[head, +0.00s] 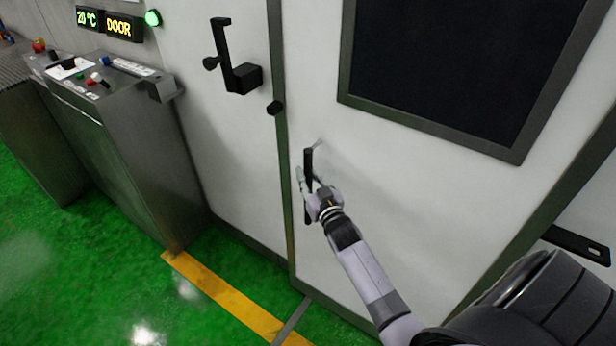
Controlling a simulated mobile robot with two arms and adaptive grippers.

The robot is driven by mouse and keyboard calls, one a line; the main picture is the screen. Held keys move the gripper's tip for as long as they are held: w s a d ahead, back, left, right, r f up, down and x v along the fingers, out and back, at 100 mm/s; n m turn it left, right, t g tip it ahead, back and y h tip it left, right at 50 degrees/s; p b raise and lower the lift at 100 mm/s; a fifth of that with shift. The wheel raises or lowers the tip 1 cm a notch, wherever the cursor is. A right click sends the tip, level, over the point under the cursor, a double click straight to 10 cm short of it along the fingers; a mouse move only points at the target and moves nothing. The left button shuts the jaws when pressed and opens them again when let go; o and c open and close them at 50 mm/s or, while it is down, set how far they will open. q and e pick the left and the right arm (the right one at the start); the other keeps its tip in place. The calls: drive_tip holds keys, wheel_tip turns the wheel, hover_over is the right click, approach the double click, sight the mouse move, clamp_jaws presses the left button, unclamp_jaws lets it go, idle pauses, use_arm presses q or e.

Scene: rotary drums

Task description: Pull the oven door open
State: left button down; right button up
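The oven door (400,190) is a large white panel with a dark window, and it looks shut in its frame. A black vertical bar handle (308,158) stands near its left edge. My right gripper (307,183) is at the lower half of this handle, with fingers on both sides of it. Whether the fingers touch or squeeze the handle is too small to tell. My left gripper is not in the view.
A black lever latch (232,65) sits on the white panel left of the door. A grey control console (115,130) stands at the left. A lit display reads DOOR (124,27). Green floor with a yellow line (225,297) lies in front.

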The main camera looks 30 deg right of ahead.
clamp_jaws()
idle(0.4)
